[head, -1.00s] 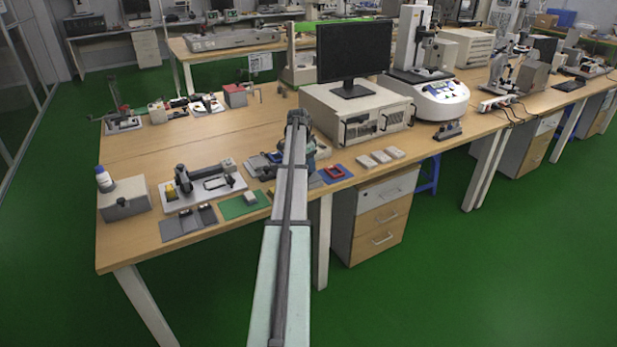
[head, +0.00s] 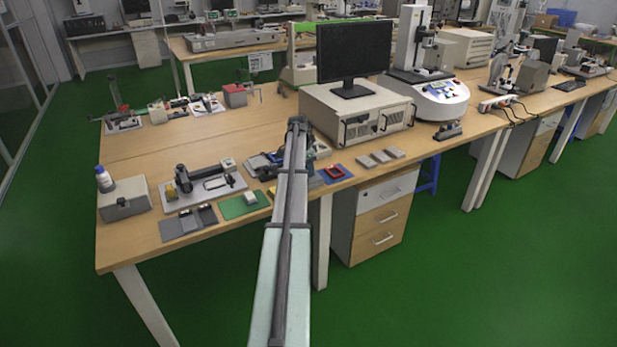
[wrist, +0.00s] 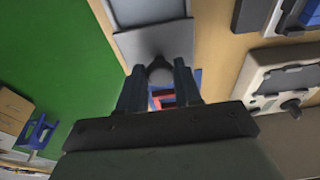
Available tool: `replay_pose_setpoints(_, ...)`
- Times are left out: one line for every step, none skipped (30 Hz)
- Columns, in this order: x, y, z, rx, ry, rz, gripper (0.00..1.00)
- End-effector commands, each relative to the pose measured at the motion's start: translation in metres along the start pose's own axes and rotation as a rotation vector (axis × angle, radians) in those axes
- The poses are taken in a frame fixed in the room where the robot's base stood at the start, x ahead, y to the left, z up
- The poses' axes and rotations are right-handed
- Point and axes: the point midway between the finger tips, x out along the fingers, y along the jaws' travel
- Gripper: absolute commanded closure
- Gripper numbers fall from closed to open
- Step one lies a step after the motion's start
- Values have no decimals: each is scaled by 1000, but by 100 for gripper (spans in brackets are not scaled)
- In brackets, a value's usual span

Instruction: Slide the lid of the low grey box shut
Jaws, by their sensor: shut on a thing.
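The low grey box (wrist: 150,10) shows at the top of the wrist view, with a bluish-grey recessed area inside a pale frame. Its light grey lid (wrist: 150,42) is at the end nearer me, and the recess beyond it is uncovered. A round grey knob (wrist: 160,70) is at the lid's near edge. My gripper (wrist: 160,78) has its two dark fingers closed on either side of this knob.
A green mat (head: 244,204) lies left. A computer case (head: 355,112) with a monitor (head: 354,50) stands behind. The table's front edge is close.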

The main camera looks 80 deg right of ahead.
Motion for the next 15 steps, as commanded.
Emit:
replay_pose_setpoints(0,0,1,0,0,0,81)
replay_pose_setpoints(0,0,2,0,0,0,81)
replay_pose_setpoints(-1,0,3,-1,0,-1,81)
replay_pose_setpoints(-1,0,5,-1,0,-1,81)
replay_pose_setpoints(-1,0,6,-1,0,-1,81)
replay_pose_setpoints(-2,0,9,-1,0,-1,81)
replay_pose_setpoints(-2,0,11,-2,0,-1,81)
replay_pose_setpoints(-3,0,13,-2,0,-1,81)
replay_pose_setpoints(-3,0,16,-1,0,-1,81)
replay_pose_setpoints(-4,0,18,-1,0,-1,81)
replay_pose_setpoints(-4,0,20,-1,0,-1,81)
replay_pose_setpoints(-5,1,22,-1,0,-1,81)
replay_pose_setpoints(-5,1,25,0,0,0,81)
replay_pose_setpoints(-6,1,27,0,0,0,81)
replay_pose_setpoints(-6,0,30,-1,0,0,81)
